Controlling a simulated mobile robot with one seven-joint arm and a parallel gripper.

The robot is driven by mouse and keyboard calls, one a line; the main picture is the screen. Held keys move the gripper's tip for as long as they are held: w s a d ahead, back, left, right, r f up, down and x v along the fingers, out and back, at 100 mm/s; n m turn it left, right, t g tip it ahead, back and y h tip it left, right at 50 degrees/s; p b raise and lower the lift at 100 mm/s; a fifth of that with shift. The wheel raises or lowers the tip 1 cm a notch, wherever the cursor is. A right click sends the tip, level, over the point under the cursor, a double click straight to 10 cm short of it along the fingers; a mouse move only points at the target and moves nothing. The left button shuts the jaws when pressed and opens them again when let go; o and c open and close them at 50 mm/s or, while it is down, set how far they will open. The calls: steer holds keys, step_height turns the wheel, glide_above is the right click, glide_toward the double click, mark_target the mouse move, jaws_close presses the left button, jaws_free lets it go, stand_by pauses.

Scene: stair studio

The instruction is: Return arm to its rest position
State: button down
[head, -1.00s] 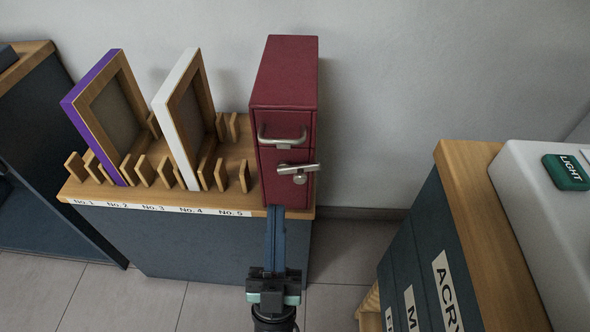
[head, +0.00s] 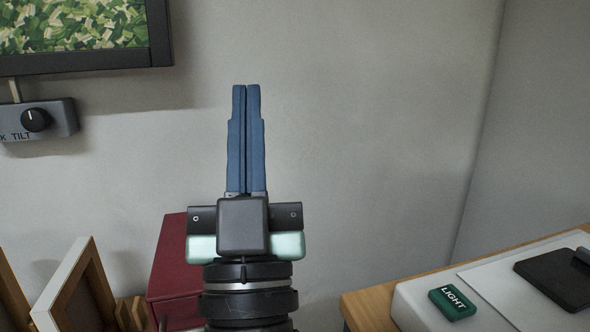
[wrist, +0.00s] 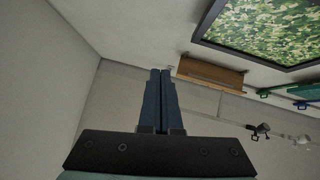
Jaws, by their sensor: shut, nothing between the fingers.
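My gripper (head: 246,90) stands upright in the middle of the head view, its two blue fingers together and pointing up in front of the bare wall. It holds nothing. In the wrist view the shut fingers (wrist: 160,75) point away into the room, touching nothing. My arm below the gripper partly hides the red cabinet (head: 170,262) behind it.
A white frame (head: 62,285) stands at lower left. A tilt knob box (head: 62,117) and a framed green picture (head: 160,35) hang at upper left. At lower right, a green LIGHT block (head: 452,303) and a black slab (head: 552,280) rest on a white surface. A wooden shelf (wrist: 212,72) shows in the wrist view.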

steer(key=s+d+r+m+h, duration=0.1)
steer(key=s+d+r+h, duration=0.1)
steer(key=s+d+r, duration=0.4)
step_height(320, 180, up, 38)
steer(key=a+p, duration=0.2)
steer(key=p, duration=3.3)
steer(key=shift+s+f+p, duration=0.25)
steer(key=shift+s+p, duration=0.05)
steer(key=shift+s, duration=0.15)
